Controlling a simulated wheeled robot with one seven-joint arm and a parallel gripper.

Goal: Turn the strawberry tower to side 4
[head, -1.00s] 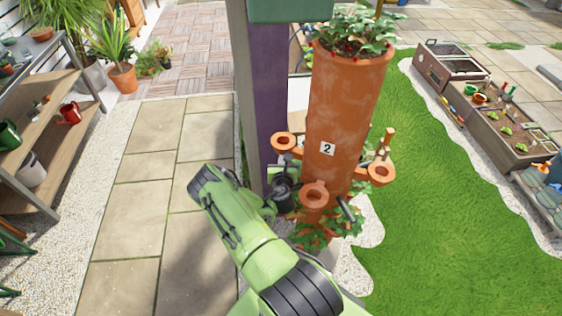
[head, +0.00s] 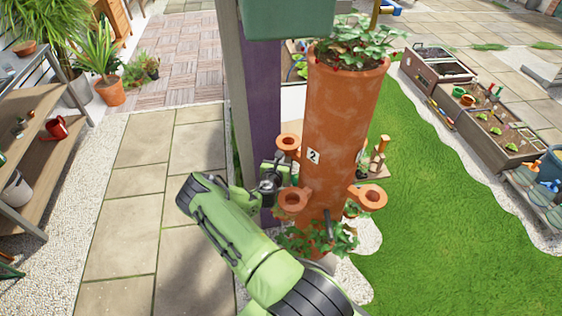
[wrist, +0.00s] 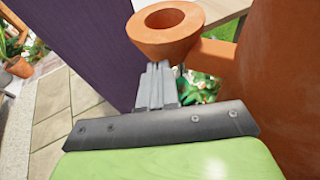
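The strawberry tower (head: 340,120) is a tall terracotta cylinder with leafy plants and red berries on top. A white label reading 2 (head: 313,156) faces me, left of the tower's middle. Cup-shaped pockets on short arms stick out: one at the back left (head: 288,143), one at the front left (head: 293,200), one at the right (head: 368,195). In the wrist view my gripper (wrist: 158,82) has its fingers together with nothing seen between them. They point up just below a pocket (wrist: 167,30), beside its arm; I cannot tell whether they touch. The head view hides the fingertips.
A purple and grey post (head: 260,110) stands close behind the tower on the left. Shelves with pots and a red watering can (head: 56,128) stand at the far left. Paving (head: 130,220) lies left, lawn (head: 440,220) right, with planter boxes (head: 505,140) beyond.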

